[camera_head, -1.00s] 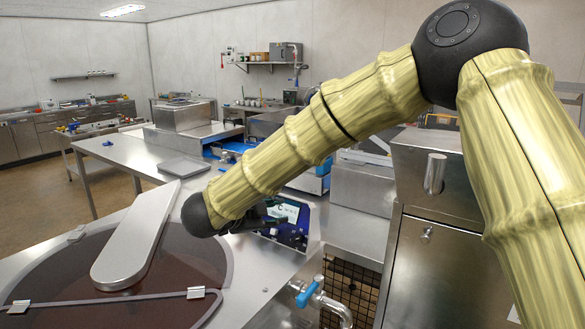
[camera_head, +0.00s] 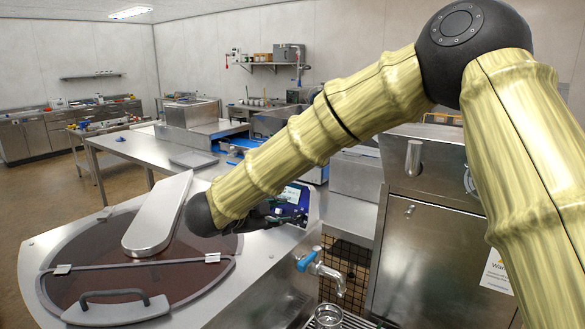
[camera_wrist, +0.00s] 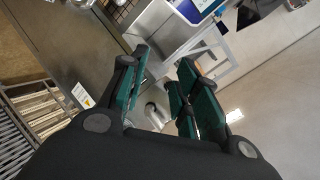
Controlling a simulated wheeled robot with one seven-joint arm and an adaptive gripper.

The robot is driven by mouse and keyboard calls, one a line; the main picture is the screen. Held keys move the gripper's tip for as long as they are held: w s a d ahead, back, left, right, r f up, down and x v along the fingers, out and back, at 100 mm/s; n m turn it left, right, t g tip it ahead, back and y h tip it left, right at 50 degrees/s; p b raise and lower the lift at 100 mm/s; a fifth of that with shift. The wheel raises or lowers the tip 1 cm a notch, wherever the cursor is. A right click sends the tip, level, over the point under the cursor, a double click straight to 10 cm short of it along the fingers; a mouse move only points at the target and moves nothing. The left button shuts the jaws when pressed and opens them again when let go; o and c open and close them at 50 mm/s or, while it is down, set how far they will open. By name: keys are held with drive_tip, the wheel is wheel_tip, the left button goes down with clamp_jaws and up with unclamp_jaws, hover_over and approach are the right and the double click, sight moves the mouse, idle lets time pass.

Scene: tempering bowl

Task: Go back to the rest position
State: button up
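My gripper (camera_wrist: 160,95) shows in the wrist view with its dark, green-padded fingers spread apart and nothing between them. In the head view my arm reaches across to the middle, and my gripper (camera_head: 270,212) is partly hidden behind the end of my arm, just right of the tempering bowl. The tempering bowl (camera_head: 190,282) is a round steel unit with a dark see-through lid, a long metal cover on top and a handle at the front.
A steel machine cabinet (camera_head: 425,255) with a warning label stands at the right. A blue-handled tap (camera_head: 308,260) sits at the front of the bowl unit. A steel worktable (camera_head: 140,147) extends behind the bowl. Open floor (camera_head: 50,195) shows at the left.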

drive_tip(key=s+d+f+n+y, duration=0.2)
drive_tip(key=d+f+n, duration=0.15)
drive_tip(key=f, duration=0.75)
drive_tip(key=s+d+f+n+y, duration=0.1)
drive_tip(key=s+d+f+n, duration=0.2)
drive_tip(key=f, duration=0.8)
drive_tip(key=s+d+f+n+y, duration=0.1)
drive_tip(key=d+f+n+y, duration=0.3)
drive_tip(key=f, duration=0.6)
drive_tip(key=s+d+f+n+g, duration=0.2)
drive_tip(key=s+d+f, duration=0.2)
drive_tip(key=s+f, duration=0.4)
drive_tip(key=s+d+f+n+g, duration=0.2)
drive_tip(key=s+d+f, duration=0.2)
drive_tip(key=s+f, duration=0.45)
drive_tip(key=s+d+f+n+g, duration=0.1)
drive_tip(key=s+d+f+g, duration=0.15)
drive_tip(key=s, duration=0.65)
drive_tip(key=s+d+f+n+g+y, duration=0.1)
drive_tip(key=s+d+n+g, duration=0.15)
drive_tip(key=s, duration=0.55)
drive_tip(key=s+d+f+g, duration=0.2)
drive_tip(key=s+d, duration=0.2)
drive_tip(key=s, duration=0.5)
wheel_tip(320, 180, down, 10)
drive_tip(key=b, duration=1)
drive_tip(key=shift+w+r, duration=0.15)
